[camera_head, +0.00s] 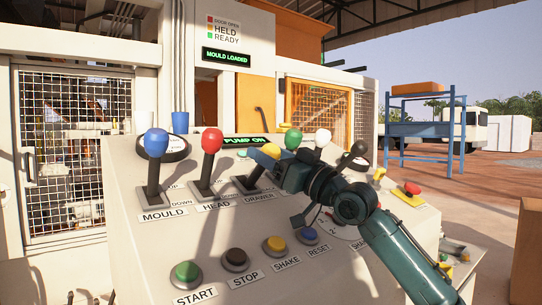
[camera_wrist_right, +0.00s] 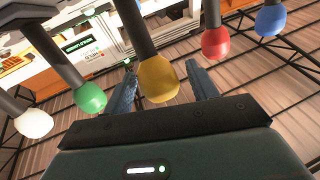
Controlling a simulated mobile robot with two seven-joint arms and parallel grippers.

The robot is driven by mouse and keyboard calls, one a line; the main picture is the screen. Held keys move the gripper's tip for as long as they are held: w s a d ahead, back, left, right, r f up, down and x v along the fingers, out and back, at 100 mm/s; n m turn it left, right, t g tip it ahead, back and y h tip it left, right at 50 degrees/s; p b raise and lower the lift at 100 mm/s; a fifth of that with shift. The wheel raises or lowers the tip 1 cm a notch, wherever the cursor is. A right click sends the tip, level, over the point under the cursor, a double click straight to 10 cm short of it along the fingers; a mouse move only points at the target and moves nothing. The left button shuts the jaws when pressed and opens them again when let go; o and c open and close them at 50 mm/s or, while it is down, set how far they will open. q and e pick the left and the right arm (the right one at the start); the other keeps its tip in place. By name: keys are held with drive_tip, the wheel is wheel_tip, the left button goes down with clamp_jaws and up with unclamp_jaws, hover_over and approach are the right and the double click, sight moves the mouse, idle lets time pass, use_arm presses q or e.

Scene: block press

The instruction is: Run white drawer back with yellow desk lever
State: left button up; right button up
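The yellow lever (camera_head: 269,152) stands above the label "DRAWER" on the grey control desk, its stick leaning to the right in the head view. My right gripper (camera_head: 281,164) is at its yellow knob. In the right wrist view the yellow knob (camera_wrist_right: 158,80) sits between the two open fingers of my right gripper (camera_wrist_right: 162,88), with a small gap seen on each side. I cannot tell whether a finger touches it. I cannot make out a white drawer. My left gripper is not in view.
The blue lever (camera_head: 156,144) and red lever (camera_head: 212,141) stand left of the yellow one. Push buttons (camera_head: 235,258) line the desk front. Displays (camera_head: 226,57) read "MOULD LOADED" and "PUMP ON".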

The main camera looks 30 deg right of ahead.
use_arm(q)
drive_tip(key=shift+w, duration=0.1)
use_arm(e)
drive_tip(key=shift+s+d+f, duration=0.1)
drive_tip(key=shift+s+f, duration=0.05)
use_arm(q)
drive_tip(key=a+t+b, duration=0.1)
drive_tip(key=b, duration=0.2)
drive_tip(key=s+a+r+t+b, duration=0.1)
drive_tip(key=b, duration=0.3)
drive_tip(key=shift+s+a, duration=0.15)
use_arm(e)
drive_tip(key=v, duration=1.2)
drive_tip(key=shift+s, duration=0.35)
idle(1.3)
